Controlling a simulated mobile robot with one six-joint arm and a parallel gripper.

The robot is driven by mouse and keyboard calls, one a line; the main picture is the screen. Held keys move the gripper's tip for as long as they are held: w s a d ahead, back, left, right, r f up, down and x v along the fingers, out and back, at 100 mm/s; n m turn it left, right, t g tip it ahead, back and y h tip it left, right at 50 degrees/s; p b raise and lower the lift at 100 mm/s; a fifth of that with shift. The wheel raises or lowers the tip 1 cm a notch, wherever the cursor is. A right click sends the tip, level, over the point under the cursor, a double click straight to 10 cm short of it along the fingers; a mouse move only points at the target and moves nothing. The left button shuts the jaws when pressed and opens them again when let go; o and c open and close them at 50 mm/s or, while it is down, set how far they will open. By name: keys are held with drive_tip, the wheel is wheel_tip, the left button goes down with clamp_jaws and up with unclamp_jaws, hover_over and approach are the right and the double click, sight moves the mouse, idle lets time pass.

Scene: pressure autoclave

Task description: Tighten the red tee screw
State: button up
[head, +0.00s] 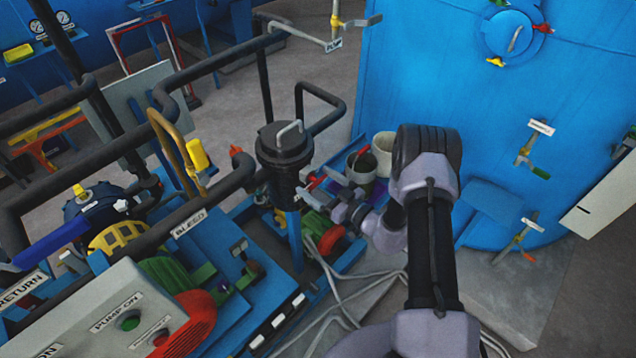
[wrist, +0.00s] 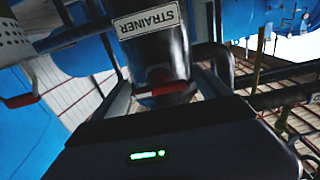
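The red tee screw shows in the wrist view as a short red bar (wrist: 148,92) just below the STRAINER label, on the lower part of the dark strainer body (wrist: 160,55). In the head view the strainer (head: 285,150) is a black cylinder with a grey handle on its lid, and a small red piece (head: 318,181) shows at its lower right side. My gripper (head: 325,195) is beside it, low on the strainer's right. In the wrist view my gripper (wrist: 165,95) has its fingers apart, one on each side of the red bar. Contact with the bar cannot be told.
Black pipes (head: 225,65) run left of and behind the strainer. The blue tank (head: 455,90) stands to the right, with small valves on its side. A blue tray (head: 352,185) with pots is behind my gripper. Loose grey cables (head: 345,285) lie below my arm.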

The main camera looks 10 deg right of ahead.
drive_tip(key=v, duration=1.7)
drive_tip(key=shift+s, duration=0.2)
drive_tip(key=shift+d, duration=0.15)
